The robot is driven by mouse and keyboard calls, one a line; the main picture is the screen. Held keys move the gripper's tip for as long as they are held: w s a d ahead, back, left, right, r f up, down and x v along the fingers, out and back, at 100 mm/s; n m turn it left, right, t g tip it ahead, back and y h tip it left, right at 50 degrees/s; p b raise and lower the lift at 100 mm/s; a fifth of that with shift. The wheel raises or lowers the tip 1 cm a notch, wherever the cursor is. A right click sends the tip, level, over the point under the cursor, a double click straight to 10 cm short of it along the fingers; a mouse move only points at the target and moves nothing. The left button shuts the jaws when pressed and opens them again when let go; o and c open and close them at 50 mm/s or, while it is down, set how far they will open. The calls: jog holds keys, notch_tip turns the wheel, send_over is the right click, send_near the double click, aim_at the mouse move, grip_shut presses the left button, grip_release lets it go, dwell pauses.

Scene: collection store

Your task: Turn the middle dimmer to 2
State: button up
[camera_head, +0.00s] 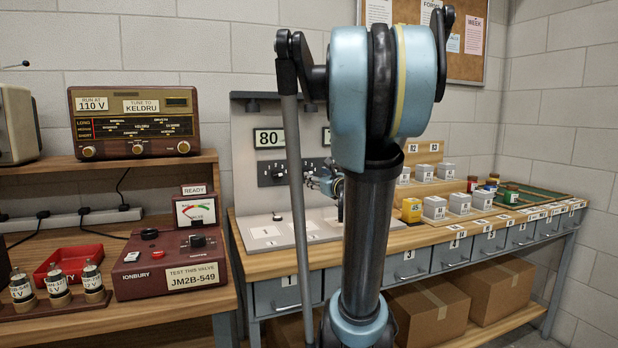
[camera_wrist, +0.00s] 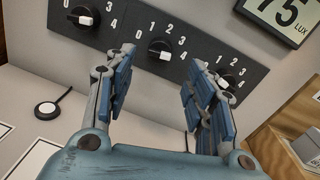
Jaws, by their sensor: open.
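The black dimmer panel (camera_wrist: 110,27) carries three dark knobs with pale markers and printed numbers from 0 to 4. The middle dimmer (camera_wrist: 160,48) shows between my fingers in the wrist view; its exact setting is hard to read. The left dimmer (camera_wrist: 82,17) and the right dimmer (camera_wrist: 227,79) flank it. My gripper (camera_wrist: 161,62) is open and empty, with one blue finger on each side of the middle dimmer's position and no clear contact. In the head view the panel (camera_head: 272,173) is partly hidden behind my arm, and my gripper (camera_head: 325,184) is small beside it.
A lux display (camera_wrist: 289,20) reading 75 is above the panel's right end; another display (camera_head: 268,138) reads 80. Small boxes (camera_head: 434,207) stand on the bench to the right.

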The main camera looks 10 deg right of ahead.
jog(key=x, duration=0.7)
jog(key=shift+c, duration=0.6)
jog(key=c, duration=1)
